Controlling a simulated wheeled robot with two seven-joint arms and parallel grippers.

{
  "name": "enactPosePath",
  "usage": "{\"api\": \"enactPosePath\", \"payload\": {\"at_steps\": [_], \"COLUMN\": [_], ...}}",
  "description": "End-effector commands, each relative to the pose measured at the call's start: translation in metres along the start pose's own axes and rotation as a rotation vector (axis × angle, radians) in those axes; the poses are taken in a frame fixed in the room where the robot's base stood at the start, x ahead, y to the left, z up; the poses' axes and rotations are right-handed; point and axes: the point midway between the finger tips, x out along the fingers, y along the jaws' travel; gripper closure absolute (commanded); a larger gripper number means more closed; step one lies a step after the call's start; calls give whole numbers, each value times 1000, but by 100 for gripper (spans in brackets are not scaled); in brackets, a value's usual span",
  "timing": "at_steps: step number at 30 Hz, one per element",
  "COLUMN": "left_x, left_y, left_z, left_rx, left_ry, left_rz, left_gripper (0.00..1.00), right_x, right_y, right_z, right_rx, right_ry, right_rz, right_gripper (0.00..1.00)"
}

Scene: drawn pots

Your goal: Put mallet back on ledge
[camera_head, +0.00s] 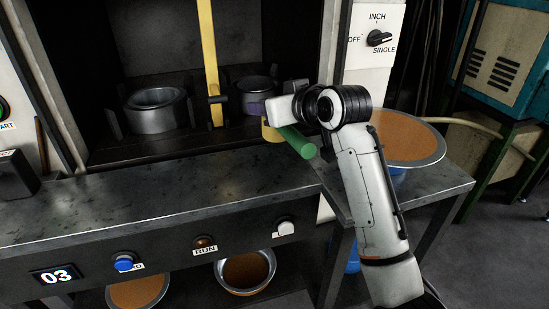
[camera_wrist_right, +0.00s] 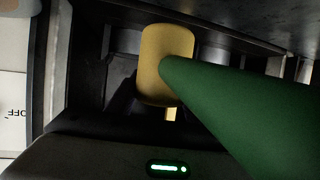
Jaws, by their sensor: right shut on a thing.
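The mallet has a green handle (camera_head: 298,142) and a yellow head (camera_head: 270,133). My right gripper (camera_head: 268,117) is shut on the mallet and holds it at the front of the press opening, close to the right post. In the right wrist view the yellow head (camera_wrist_right: 168,60) is in the upper middle and the green handle (camera_wrist_right: 245,115) runs toward the lower right. The exact grip is hidden behind the hand and the mallet. The dark metal ledge (camera_head: 130,205) runs across the front of the machine. My left gripper is not in view.
A metal pot (camera_head: 155,112) and a smaller metal ring (camera_head: 256,92) sit inside the press, with a yellow upright bar (camera_head: 208,60) between them. A wide brown-filled pan (camera_head: 410,144) rests on the right side table. The ledge top is bare. Bowls (camera_head: 245,272) stand below.

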Motion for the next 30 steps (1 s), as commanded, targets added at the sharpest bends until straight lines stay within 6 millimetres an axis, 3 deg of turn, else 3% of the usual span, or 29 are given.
{"api": "enactPosePath", "payload": {"at_steps": [4, 18, 29, 30], "left_x": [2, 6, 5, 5], "left_y": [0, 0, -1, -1], "left_z": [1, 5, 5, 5], "left_rx": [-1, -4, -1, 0], "left_ry": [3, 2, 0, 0], "left_rz": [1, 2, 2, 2], "left_gripper": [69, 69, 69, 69], "right_x": [10, 28, 30, 30], "right_y": [0, 0, 1, 1], "right_z": [28, 75, 78, 80], "right_rx": [2, 2, 1, 1], "right_ry": [-2, 0, 0, -4], "right_rz": [1, 2, 3, 2], "right_gripper": [86, 86, 86, 48]}}
